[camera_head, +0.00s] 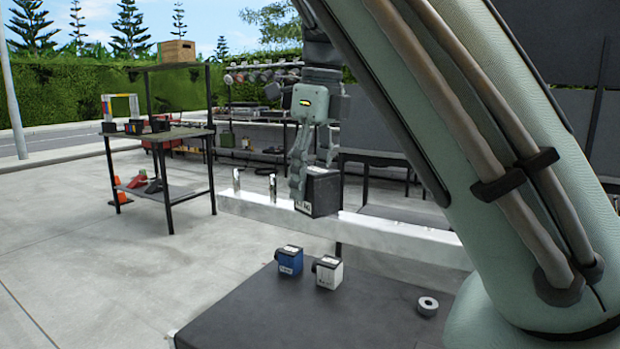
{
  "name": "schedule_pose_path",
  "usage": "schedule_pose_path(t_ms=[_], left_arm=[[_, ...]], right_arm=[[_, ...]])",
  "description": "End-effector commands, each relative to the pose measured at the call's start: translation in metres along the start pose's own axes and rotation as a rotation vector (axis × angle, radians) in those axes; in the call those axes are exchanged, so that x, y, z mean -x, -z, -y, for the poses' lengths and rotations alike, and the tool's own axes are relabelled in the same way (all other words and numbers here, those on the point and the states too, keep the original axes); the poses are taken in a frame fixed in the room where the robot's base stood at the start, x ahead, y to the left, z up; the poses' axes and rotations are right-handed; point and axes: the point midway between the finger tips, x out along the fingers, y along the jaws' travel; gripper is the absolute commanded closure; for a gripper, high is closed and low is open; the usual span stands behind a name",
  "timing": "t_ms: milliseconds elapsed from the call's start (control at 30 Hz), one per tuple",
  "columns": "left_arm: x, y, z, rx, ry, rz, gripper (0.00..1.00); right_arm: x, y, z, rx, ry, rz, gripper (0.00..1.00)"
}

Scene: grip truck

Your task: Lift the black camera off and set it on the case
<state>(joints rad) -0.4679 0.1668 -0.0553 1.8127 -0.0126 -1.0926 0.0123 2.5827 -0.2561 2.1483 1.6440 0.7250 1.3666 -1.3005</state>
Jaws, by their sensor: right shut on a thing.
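The black camera (321,192) is a dark box with a white label on its lower left corner. My right gripper (312,170) is shut on it and points down from above. The camera shows in front of the white ledge; I cannot tell whether it touches the ledge. The dark case (255,318) is in the foreground below, with a flat top. A blue camera (289,260) and a white camera (327,272) stand side by side on it. My left gripper is not in view.
A roll of tape (427,306) lies on the case at the right. Two small shiny posts (272,187) stand along the white ledge (390,235). A work table (160,136) with items stands at the back left. The case's front left top is clear.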

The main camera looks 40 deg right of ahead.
Motion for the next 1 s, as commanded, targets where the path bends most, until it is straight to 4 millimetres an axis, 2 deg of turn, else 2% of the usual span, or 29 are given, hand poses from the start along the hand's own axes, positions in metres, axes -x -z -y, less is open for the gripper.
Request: schedule_pose_path(t_ms=[1000], left_arm=[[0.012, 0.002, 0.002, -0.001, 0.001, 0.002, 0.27]], right_arm=[[0.021, -0.002, 0.0, -0.001, 0.0, -0.002, 0.65]])
